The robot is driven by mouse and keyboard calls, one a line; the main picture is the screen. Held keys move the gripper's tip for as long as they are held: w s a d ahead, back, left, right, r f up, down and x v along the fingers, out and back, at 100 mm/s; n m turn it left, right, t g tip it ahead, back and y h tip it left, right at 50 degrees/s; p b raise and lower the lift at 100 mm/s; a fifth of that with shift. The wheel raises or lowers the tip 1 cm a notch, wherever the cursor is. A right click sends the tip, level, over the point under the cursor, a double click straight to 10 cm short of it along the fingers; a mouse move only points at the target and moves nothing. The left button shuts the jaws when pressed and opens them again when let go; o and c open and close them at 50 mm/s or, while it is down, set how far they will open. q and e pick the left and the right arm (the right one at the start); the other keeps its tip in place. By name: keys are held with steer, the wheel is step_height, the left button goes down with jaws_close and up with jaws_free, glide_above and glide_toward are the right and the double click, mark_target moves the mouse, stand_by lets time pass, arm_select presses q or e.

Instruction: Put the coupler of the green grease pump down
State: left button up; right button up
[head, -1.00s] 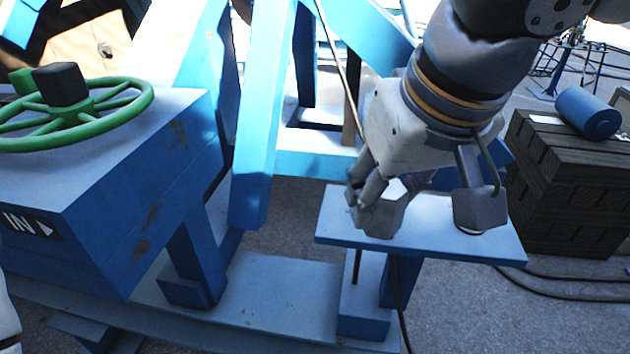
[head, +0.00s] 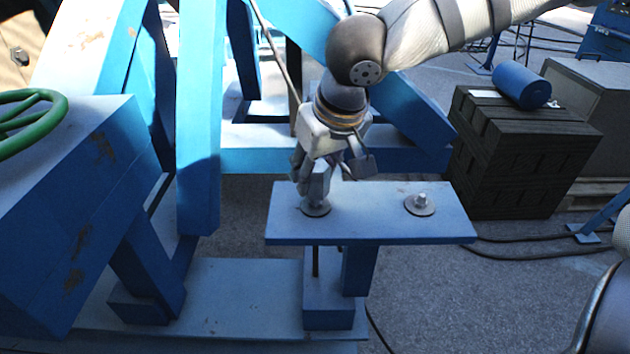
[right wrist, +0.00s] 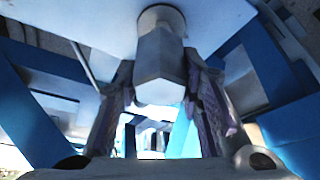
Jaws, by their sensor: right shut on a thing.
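My right gripper (head: 318,172) points down over the left part of a blue plate (head: 365,226). It is shut on a grey hexagonal coupler (head: 317,188). The coupler stands upright, its lower end at a round metal disc (head: 316,209) on the plate; I cannot tell whether it bears its full weight there. In the right wrist view the coupler (right wrist: 160,66) sits between both fingers, its round end against the pale plate. No green grease pump is in view. My left gripper is not in view.
A second disc with a small metal stud (head: 421,204) is on the plate's right part, free. Blue frame beams (head: 200,120) rise behind and left. A green handwheel (head: 30,118) is at far left. Dark crates (head: 520,150) with a blue cylinder (head: 521,86) stand at right.

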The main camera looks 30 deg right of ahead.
steer(key=shift+f, duration=1.1)
steer(key=shift+s, duration=0.1)
steer(key=shift+f, duration=0.2)
steer(key=o, duration=1.3)
steer(key=shift+c, duration=0.2)
steer(key=shift+r, duration=0.15)
steer(key=v, duration=1.2)
steer(key=shift+a, duration=0.1)
